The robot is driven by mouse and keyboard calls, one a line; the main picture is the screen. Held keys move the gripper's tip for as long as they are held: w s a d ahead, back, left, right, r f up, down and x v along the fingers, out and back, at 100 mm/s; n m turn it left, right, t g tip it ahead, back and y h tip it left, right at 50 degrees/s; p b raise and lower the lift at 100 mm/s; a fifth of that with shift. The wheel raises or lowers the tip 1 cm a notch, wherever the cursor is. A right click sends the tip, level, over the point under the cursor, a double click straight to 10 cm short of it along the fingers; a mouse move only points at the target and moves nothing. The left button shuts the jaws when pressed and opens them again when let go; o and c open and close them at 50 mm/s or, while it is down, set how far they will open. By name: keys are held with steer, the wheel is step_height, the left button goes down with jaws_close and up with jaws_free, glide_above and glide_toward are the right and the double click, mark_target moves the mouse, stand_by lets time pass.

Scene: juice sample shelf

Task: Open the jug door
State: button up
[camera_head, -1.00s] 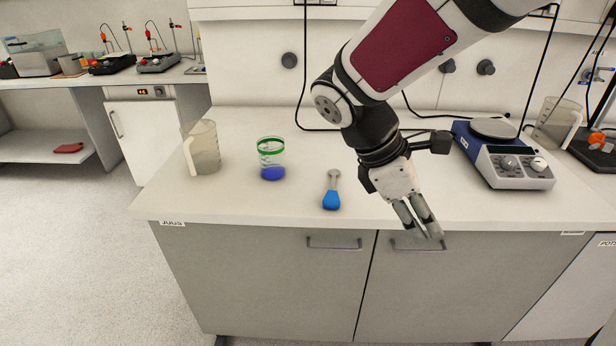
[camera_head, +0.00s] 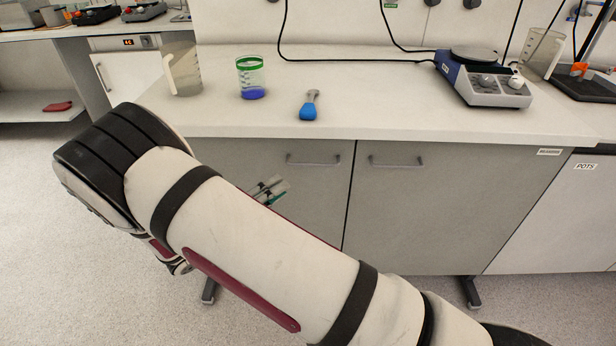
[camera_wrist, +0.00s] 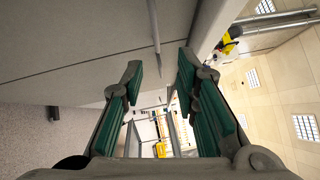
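The bench front has two grey doors. The left door (camera_head: 300,205) is shut, with a horizontal bar handle (camera_head: 313,160) near its top. My arm covers its lower left part and the place where the JUGS label showed earlier. My gripper (camera_head: 270,187) is in front of this door, left of and below the handle, partly behind my arm. In the wrist view my gripper (camera_wrist: 160,68) is open and empty, close to a grey cabinet face. A thin bar (camera_wrist: 155,28), which looks like a handle, lies beyond the fingertips. I cannot tell which door it belongs to.
The right door (camera_head: 420,220) has a similar handle (camera_head: 396,162). The floor at lower left is clear.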

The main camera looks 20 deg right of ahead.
mark_target(313, 165)
steer(key=shift+n+t, duration=0.5)
steer(key=shift+n, duration=0.1)
steer(key=x, duration=0.8)
steer(key=f+x, duration=0.1)
steer(key=x, duration=0.3)
steer(key=shift+w+d+b, duration=0.2)
steer(key=shift+w+b, duration=0.15)
steer(key=shift+b, duration=0.05)
steer(key=shift+c, duration=0.3)
jaws_close()
